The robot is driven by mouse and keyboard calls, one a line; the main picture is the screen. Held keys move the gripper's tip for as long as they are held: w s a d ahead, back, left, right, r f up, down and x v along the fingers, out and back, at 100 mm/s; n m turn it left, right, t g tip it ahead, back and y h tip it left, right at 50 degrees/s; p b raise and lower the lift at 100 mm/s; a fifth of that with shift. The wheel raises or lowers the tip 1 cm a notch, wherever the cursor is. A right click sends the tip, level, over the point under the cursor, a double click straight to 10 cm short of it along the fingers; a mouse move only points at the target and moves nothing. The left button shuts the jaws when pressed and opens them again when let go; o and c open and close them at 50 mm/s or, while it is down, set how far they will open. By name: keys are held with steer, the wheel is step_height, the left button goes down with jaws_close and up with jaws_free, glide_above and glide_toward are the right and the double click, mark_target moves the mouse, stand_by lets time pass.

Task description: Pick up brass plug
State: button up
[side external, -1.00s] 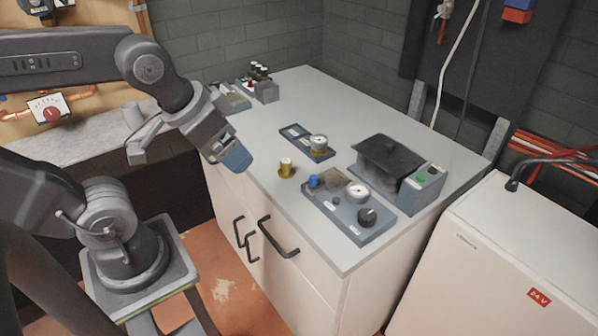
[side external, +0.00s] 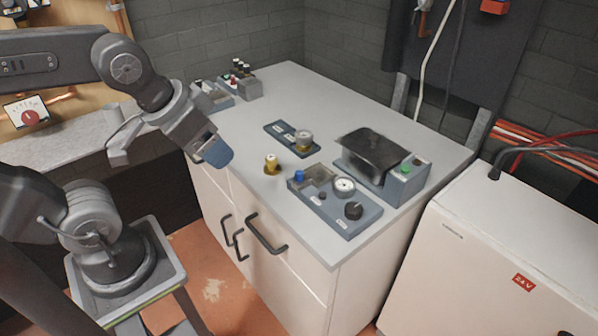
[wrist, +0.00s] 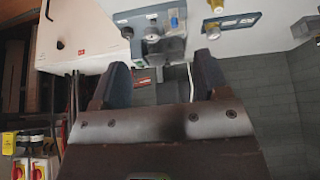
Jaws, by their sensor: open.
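The brass plug (side external: 272,164) stands upright on the grey worktop near its front edge, left of the blue-grey gauge panel. In the wrist view, a brass piece that looks like the plug (wrist: 217,5) is cut by the top edge. My gripper (side external: 218,154) is to the left of the plug and higher, apart from it, beside the worktop's front edge. In the wrist view my gripper (wrist: 162,72) has its two dark fingers spread with nothing between them.
The gauge panel (side external: 318,209) has a blue cap, a gauge and a black knob. A small plate with a gauge (side external: 282,136) lies behind the plug. A black-topped box (side external: 374,152) is further right. Bare worktop (side external: 330,105) lies behind; a white cabinet (side external: 470,260) stands right.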

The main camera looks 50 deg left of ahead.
steer(key=shift+c, duration=0.4)
steer(key=n+g+y, duration=0.2)
steer(key=n+y, duration=0.1)
steer(key=n, duration=0.4)
glide_toward(271, 158)
steer(key=x, duration=0.5)
steer(key=shift+s+a+f, duration=0.15)
steer(key=shift+s, duration=0.15)
steer(key=shift+w+x, duration=0.2)
steer(key=shift+x, duration=1.2)
steer(key=shift+w+x, duration=0.15)
steer(key=shift+x, duration=1.25)
steer(key=c, duration=1.1)
